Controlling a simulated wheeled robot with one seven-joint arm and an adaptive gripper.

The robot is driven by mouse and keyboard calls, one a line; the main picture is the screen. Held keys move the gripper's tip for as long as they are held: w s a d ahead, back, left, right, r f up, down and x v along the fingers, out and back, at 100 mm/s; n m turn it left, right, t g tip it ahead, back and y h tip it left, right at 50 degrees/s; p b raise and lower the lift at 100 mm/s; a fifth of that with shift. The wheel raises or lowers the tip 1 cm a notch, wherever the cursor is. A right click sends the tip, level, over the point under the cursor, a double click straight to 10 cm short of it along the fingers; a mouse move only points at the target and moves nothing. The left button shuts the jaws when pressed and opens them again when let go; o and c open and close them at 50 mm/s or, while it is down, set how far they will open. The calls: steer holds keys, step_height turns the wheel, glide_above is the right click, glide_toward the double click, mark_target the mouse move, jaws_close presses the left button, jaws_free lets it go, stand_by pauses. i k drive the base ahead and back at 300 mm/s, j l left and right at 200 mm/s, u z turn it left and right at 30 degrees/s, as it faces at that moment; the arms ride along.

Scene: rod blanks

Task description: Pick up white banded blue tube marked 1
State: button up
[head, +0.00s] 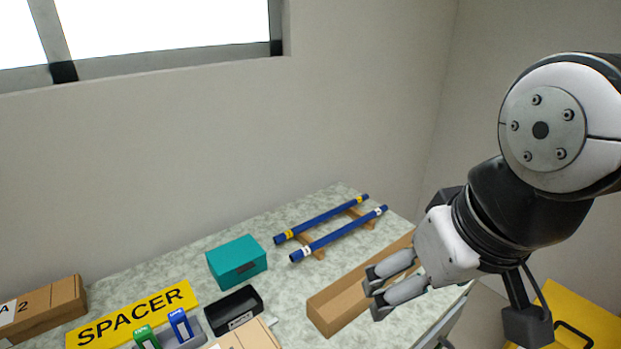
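A blue tube with white bands (340,233) lies on the wooden rests, nearer to me than the other tube. Its white bands are near its two ends and carry small dark marks, too small to read. A second blue tube with yellow bands (322,219) lies behind it, roughly parallel and apart from it. My gripper (373,291) is in front of and below the white banded tube in the picture, over the long cardboard box. Its two fingers are apart, with nothing seen between them. It does not touch either tube.
The wooden rests (317,252) stand on a pale mottled table (290,290). A long cardboard box (333,315) lies in front of the tubes. A teal box (237,262), a black bin (233,309) and a yellow SPACER sign (135,315) are left. A wall stands behind.

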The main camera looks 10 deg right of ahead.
mark_target(303, 252)
steer(key=z, duration=0.15)
steer(key=i+l+u, duration=0.3)
steer(key=l, duration=0.2)
steer(key=l+u, duration=0.65)
steer(key=l, duration=0.35)
steer(key=i+l, duration=0.05)
